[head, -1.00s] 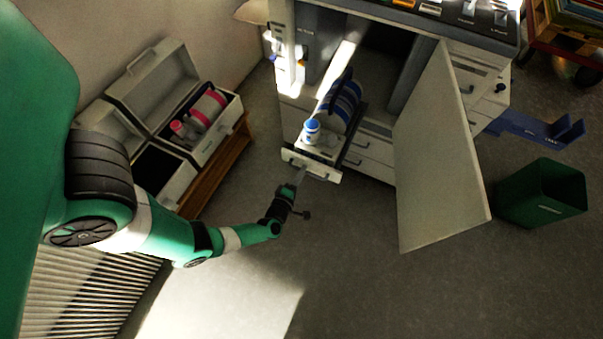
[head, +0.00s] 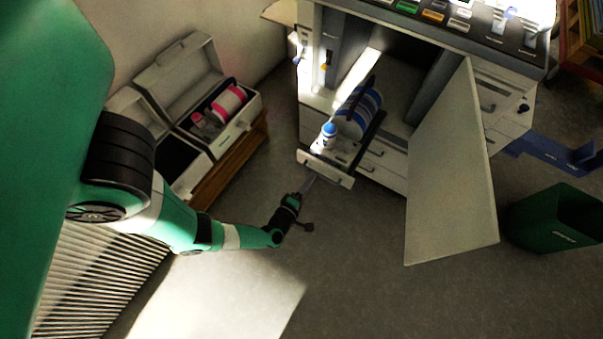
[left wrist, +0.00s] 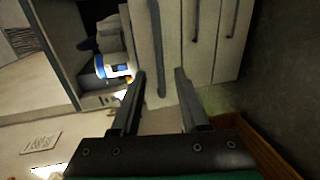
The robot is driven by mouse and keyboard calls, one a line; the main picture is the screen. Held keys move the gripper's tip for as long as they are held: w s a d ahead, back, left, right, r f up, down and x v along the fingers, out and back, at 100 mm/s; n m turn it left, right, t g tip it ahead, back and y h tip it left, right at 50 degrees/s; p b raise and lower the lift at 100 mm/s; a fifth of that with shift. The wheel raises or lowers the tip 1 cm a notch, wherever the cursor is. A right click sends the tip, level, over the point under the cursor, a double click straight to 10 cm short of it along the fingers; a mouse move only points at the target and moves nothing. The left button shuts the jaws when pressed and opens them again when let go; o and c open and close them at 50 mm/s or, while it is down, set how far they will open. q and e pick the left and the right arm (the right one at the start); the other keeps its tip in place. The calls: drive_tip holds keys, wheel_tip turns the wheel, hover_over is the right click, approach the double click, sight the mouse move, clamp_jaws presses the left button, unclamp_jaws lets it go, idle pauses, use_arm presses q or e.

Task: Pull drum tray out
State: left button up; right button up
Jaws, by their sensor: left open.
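The drum tray (head: 325,168) extends from the open cabinet in the head view, with a white front and a dark handle. A blue-and-white striped drum (head: 357,112) lies on it, with a blue-capped bottle (head: 329,133) near the front. My left gripper (head: 311,182) is just in front of the tray front. In the left wrist view, its two fingers (left wrist: 160,82) are spread and empty, with a dark bar handle (left wrist: 157,50) on a pale front between and beyond the tips. My right gripper is not in view.
The cabinet door (head: 455,170) stands open to the right of the tray. A green bin (head: 555,220) is further right. An open case with a pink-striped drum (head: 228,102) sits on a wooden bench at left. The floor before the tray is clear.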

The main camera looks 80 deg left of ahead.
use_arm(q)
drive_tip(key=p+v, duration=0.2)
drive_tip(key=v, duration=0.5)
drive_tip(key=shift+s+d, duration=0.3)
